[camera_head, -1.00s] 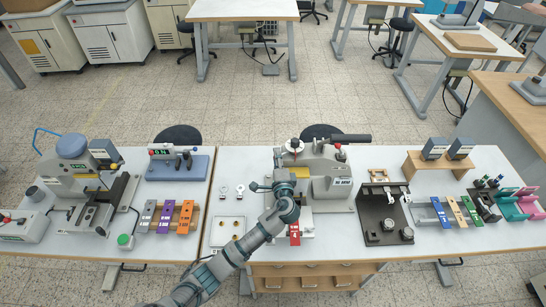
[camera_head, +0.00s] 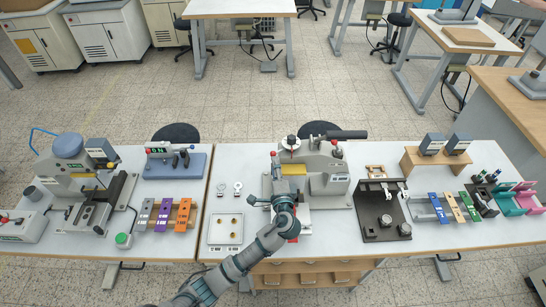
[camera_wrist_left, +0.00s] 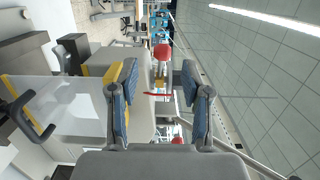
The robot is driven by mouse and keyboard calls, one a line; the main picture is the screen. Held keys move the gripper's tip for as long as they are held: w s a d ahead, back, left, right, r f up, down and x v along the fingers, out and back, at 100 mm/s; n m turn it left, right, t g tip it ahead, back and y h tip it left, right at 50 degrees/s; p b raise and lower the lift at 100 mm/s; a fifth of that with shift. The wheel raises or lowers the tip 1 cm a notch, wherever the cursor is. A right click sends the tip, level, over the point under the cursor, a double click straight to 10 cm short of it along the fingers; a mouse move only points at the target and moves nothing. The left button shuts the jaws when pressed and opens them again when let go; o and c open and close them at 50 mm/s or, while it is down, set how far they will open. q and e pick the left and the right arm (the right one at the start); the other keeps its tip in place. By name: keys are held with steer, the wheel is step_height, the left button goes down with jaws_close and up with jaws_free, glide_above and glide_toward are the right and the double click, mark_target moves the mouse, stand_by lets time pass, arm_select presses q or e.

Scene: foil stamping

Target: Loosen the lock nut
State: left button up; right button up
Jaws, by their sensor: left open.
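My left gripper (camera_head: 283,192) is at the front of the grey stamping press (camera_head: 325,168) in the head view. In the left wrist view, its two blue-padded fingers (camera_wrist_left: 157,90) stand wide apart with nothing clamped. A red ball knob (camera_wrist_left: 162,52) on a rod shows between and beyond the fingers. A small gold-coloured piece (camera_wrist_left: 158,87) lies below the knob, in the gap. I cannot tell for sure whether this piece is the lock nut. In the head view, the press has a yellow block (camera_head: 293,170). My gripper hides part of the press's front. My right gripper is not in view.
A white tray (camera_head: 226,230) with small brass pieces lies left of my arm. Two ring-shaped parts (camera_head: 238,187) lie behind it. A dark fixture (camera_head: 382,212) stands to the right. A black lever (camera_head: 346,135) sticks out to the right from the press top.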

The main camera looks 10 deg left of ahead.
arm_select(q)
steer(key=shift+v, duration=2.85)
